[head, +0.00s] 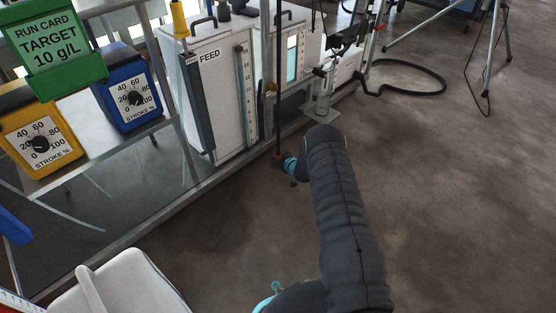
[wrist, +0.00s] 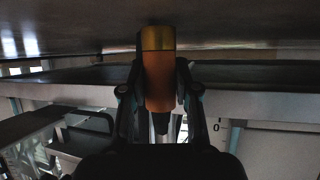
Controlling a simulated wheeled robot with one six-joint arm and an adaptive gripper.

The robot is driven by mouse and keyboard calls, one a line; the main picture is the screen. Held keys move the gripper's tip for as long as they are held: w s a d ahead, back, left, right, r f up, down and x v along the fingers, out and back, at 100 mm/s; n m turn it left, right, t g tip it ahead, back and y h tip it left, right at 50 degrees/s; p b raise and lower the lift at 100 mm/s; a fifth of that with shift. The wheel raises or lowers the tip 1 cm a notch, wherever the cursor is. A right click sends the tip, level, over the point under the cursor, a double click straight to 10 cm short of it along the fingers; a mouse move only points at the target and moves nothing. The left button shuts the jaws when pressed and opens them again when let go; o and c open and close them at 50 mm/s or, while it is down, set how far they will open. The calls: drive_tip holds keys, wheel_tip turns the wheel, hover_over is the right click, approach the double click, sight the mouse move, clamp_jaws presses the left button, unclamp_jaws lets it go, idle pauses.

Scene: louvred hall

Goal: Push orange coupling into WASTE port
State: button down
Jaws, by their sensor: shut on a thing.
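The orange coupling (wrist: 158,85), with a brass-coloured end band, is between the two dark fingers of my gripper (wrist: 160,100) in the wrist view. My gripper is shut on it. In the head view my gripper (head: 288,166) is low beside the front of the cabinets, small and partly hidden by my arm. A thin dark upright line, a hose or rod, runs down to it. I cannot make out a WASTE label or its port in either view.
A white tank marked FEED (head: 213,95) stands left of my gripper. Yellow (head: 40,130) and blue (head: 127,92) stroke dials and a green run card (head: 52,50) are at left. A black hose (head: 410,78) and tripod legs are at back right. The floor (head: 460,190) is clear at right.

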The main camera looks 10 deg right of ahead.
sight(278, 154)
drive_tip(key=shift+r+p, duration=0.9)
drive_tip(key=shift+r, duration=1.25)
